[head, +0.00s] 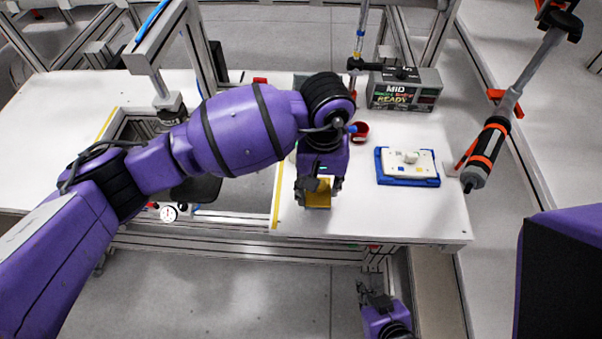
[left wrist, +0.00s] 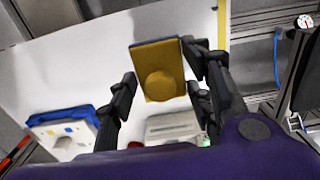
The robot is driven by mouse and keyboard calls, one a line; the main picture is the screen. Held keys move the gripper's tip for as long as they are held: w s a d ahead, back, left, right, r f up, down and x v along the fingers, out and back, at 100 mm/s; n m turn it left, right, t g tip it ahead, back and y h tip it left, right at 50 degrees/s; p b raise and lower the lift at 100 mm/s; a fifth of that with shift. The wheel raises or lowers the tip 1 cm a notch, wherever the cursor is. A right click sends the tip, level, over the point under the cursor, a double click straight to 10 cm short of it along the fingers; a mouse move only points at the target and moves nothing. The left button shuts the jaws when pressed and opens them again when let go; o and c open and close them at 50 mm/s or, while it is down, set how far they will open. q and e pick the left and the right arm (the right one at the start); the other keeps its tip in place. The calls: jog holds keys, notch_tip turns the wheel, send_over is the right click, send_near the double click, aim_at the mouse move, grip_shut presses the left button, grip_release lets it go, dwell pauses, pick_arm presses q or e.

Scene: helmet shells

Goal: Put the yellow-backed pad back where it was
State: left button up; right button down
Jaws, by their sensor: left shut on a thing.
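The yellow-backed pad (head: 318,197) is in my left gripper (head: 319,186), above the white table near its front edge. In the left wrist view the pad (left wrist: 160,85) shows its yellow face with a round raised knob. My left arm hides part of the table behind the pad.
A blue tray (head: 408,181) with a white plate lies right of the pad. A red cup (head: 361,131) and a grey box with a sign (head: 404,90) stand behind. A screwdriver-like tool (head: 488,150) hangs at right. White table (head: 420,215) is clear in front of the tray.

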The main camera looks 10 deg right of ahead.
aim_at(318, 193)
pick_arm(q)
jog(key=shift+w+d+f, duration=0.1)
jog(key=shift+w+f, duration=0.05)
jog(key=shift+f, duration=0.1)
jog(key=shift+w+f, duration=0.15)
jog(key=shift+f, duration=1.5)
jog(key=shift+f, duration=0.1)
jog(key=o, duration=1)
